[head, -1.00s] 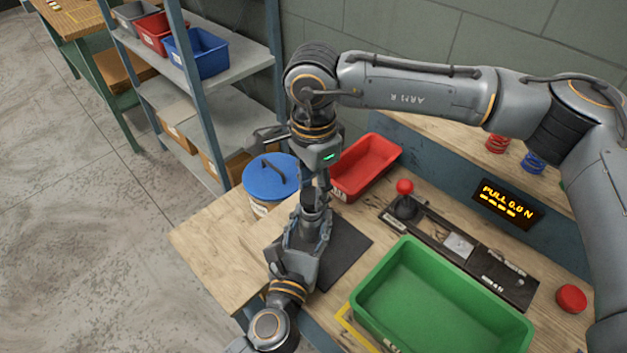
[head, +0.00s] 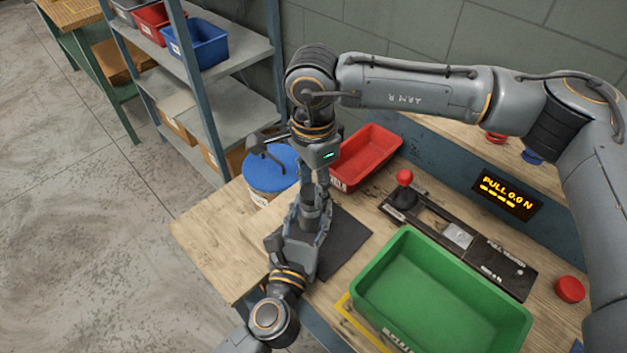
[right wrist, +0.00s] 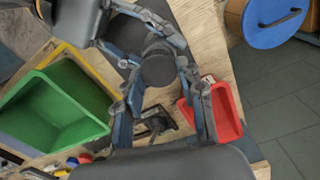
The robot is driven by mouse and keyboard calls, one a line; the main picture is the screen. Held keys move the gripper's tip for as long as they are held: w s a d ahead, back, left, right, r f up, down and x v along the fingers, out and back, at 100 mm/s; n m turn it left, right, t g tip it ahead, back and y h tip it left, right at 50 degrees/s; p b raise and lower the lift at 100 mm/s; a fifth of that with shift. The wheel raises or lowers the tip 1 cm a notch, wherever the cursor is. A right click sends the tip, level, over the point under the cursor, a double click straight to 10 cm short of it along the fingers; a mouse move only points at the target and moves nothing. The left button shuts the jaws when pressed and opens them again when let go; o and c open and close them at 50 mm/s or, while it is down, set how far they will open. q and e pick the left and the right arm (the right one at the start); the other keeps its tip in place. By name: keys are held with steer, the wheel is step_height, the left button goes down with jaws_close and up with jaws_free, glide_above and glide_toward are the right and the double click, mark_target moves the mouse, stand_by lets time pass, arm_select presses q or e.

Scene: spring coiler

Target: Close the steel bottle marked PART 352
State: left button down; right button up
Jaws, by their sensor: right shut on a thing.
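The steel bottle (head: 309,218) stands over the dark mat, dark grey and mostly hidden by my grippers; its marking cannot be read. My left gripper (head: 306,228) reaches in from the bottom, with its fingers on either side of the bottle. My right gripper (head: 316,187) points down from above, its fingers closed around the dark round top piece, which looks like the lid (right wrist: 158,66) in the right wrist view. The lid is directly over or on the bottle mouth; whether it is seated is hidden.
A green bin (head: 440,295) stands at the right front, a red bin (head: 368,158) behind. A blue-lidded can (head: 270,170) is at the left. The pull tester (head: 460,238) with its red-knobbed lever and a red button (head: 569,289) lie to the right. The front left bench is clear.

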steer(key=shift+f, duration=0.6)
stand_by(0.3)
